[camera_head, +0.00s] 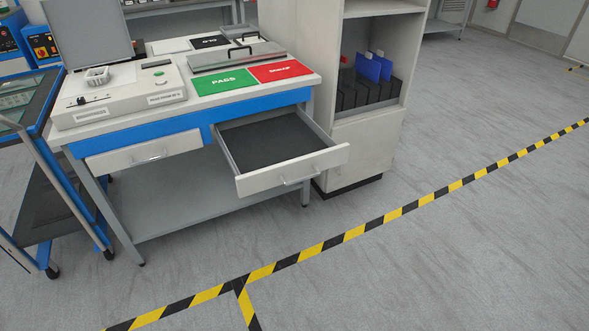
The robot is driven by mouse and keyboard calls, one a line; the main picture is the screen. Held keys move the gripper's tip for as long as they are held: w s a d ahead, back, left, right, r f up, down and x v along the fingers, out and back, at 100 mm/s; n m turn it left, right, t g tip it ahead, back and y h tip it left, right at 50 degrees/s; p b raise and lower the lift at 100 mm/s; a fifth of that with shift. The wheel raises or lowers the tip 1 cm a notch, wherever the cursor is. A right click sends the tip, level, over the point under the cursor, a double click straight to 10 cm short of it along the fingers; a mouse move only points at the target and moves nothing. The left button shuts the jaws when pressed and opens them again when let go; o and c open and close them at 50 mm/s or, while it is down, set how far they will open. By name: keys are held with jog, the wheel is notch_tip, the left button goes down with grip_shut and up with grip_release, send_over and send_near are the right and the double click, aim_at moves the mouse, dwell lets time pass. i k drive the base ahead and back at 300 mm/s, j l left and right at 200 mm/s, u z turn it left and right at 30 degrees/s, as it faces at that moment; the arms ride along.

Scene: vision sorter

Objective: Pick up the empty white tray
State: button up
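No plain empty white tray can be made out for certain. A small whitish holder (97,78) with a hollow top sits on the light-coloured machine (120,98) at the left of the workbench; I cannot tell whether it is a tray. A white flat panel (171,46) lies at the back of the bench top. The bench's right drawer (318,166) is pulled open, with a dark, empty bottom. My gripper is not in view.
Green PASS (224,82) and red (280,71) mats lie on the bench near a grey lidded box (236,56). A blue cart (40,120) stands left, a cabinet (365,150) right. The floor in front is clear, crossed by striped tape (350,233).

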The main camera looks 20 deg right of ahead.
aim_at(98, 77)
jog(key=i+l, duration=0.15)
jog(key=i, duration=0.4)
jog(key=i+l, duration=0.2)
jog(key=i, duration=0.3)
jog(key=i+l, duration=0.15)
jog(key=i, duration=0.4)
jog(key=i+l, duration=0.15)
jog(key=i, duration=0.35)
